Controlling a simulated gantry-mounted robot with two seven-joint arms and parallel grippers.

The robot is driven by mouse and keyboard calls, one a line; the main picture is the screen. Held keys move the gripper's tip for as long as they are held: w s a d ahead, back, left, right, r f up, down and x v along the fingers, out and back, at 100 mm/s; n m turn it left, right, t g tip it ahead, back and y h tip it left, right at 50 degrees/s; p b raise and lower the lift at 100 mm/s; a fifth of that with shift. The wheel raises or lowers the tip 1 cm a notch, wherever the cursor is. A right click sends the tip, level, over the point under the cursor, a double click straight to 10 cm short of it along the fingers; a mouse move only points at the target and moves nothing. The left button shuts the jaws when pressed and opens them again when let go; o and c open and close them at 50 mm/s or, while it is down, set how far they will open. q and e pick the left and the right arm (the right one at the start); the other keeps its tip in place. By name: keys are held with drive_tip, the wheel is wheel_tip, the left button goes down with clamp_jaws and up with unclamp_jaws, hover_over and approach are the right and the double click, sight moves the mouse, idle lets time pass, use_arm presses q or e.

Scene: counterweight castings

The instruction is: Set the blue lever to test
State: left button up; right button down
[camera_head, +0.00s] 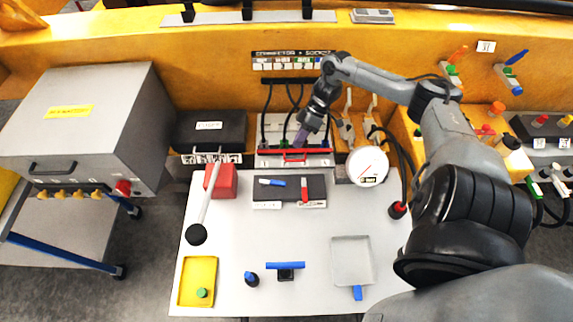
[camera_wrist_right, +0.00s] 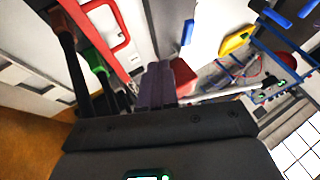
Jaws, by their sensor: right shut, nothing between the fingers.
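A lever with a blue handle (camera_head: 516,58) is mounted on the yellow wall at the upper right, its handle tilted up to the right. Green and blue parts show at its base. Its position markings are too small to read. My right gripper (camera_head: 300,139) is far to the left of it, over the back of the white table. Its purple fingers are shut and empty, close to a red handle (camera_head: 306,155). The fingers (camera_wrist_right: 157,85) and the red handle (camera_wrist_right: 122,28) also show in the right wrist view. My left gripper is not in view.
An orange-handled lever (camera_head: 458,54) stands left of the blue one. A round gauge (camera_head: 368,166), black cables and grey levers (camera_head: 347,125) lie near my right arm. The white table (camera_head: 225,285) holds a blue T-handle (camera_head: 285,265), a yellow tray (camera_head: 188,290) and a grey tray (camera_head: 337,278).

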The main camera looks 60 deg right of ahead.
sight(273, 183)
drive_tip(key=x, duration=1)
drive_tip(key=shift+w, duration=0.1)
drive_tip(key=shift+s+a+r+p, duration=0.1)
drive_tip(key=shift+s+a+p, duration=0.1)
drive_tip(key=shift+a+p, duration=0.3)
drive_tip(key=shift+s+a+r+p, duration=0.1)
drive_tip(key=shift+s+a+p, duration=0.15)
drive_tip(key=shift+a, duration=0.3)
drive_tip(key=shift+s+a+f+p, duration=0.1)
drive_tip(key=shift+a+p, duration=0.05)
drive_tip(key=shift+a, duration=0.25)
drive_tip(key=shift+s+a+f+p, duration=0.1)
drive_tip(key=shift+a+p, duration=0.05)
drive_tip(key=shift+a, duration=0.25)
